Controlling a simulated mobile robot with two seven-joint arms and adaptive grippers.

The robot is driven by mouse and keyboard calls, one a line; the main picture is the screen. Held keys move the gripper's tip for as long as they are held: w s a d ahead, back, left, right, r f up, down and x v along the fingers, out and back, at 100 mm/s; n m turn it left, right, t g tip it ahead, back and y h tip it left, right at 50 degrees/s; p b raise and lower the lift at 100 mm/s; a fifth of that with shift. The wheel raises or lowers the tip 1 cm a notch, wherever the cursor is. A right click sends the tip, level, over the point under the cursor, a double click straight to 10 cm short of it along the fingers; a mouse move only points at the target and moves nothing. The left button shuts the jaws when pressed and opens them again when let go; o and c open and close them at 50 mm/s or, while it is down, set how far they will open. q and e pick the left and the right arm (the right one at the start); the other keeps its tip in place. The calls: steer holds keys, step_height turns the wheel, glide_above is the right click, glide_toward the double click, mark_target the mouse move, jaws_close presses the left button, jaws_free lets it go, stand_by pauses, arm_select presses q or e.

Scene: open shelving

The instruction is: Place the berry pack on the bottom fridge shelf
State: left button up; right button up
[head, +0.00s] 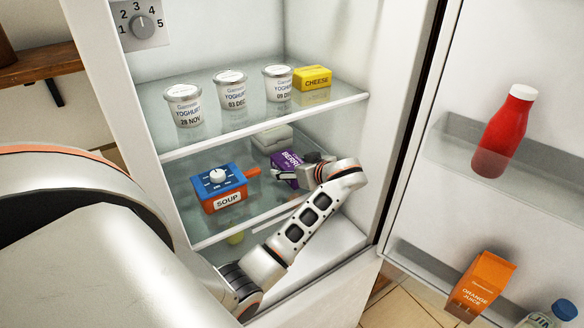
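The purple berry pack (284,160) is on the middle glass shelf (262,217), right of the soup box, partly covered by my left gripper. My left gripper (293,166) reaches in from the front right of that shelf, its fingers close against the pack. One dark finger crosses the pack's lower front. I cannot tell whether the fingers are closed on it, or whether it is lifted. The bottom fridge level (335,238) shows as a pale surface below, partly hidden by my arm. My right gripper is out of view.
A blue and orange soup box (228,204) stands left of the pack, and a pale stacked item (272,138) behind it. Yoghurt pots (231,90) and cheese (312,78) fill the top shelf (270,118). The open door holds bottles.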

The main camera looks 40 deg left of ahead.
arm_select(q)
steer(key=shift+r, duration=0.2)
steer(key=shift+d, duration=0.35)
steer(key=b+v, duration=0.2)
steer(key=v, duration=0.8)
steer(key=shift+s, duration=0.1)
steer(key=shift+s+d+r, duration=0.15)
steer(key=shift+d+r, duration=0.25)
steer(key=shift+d, duration=0.1)
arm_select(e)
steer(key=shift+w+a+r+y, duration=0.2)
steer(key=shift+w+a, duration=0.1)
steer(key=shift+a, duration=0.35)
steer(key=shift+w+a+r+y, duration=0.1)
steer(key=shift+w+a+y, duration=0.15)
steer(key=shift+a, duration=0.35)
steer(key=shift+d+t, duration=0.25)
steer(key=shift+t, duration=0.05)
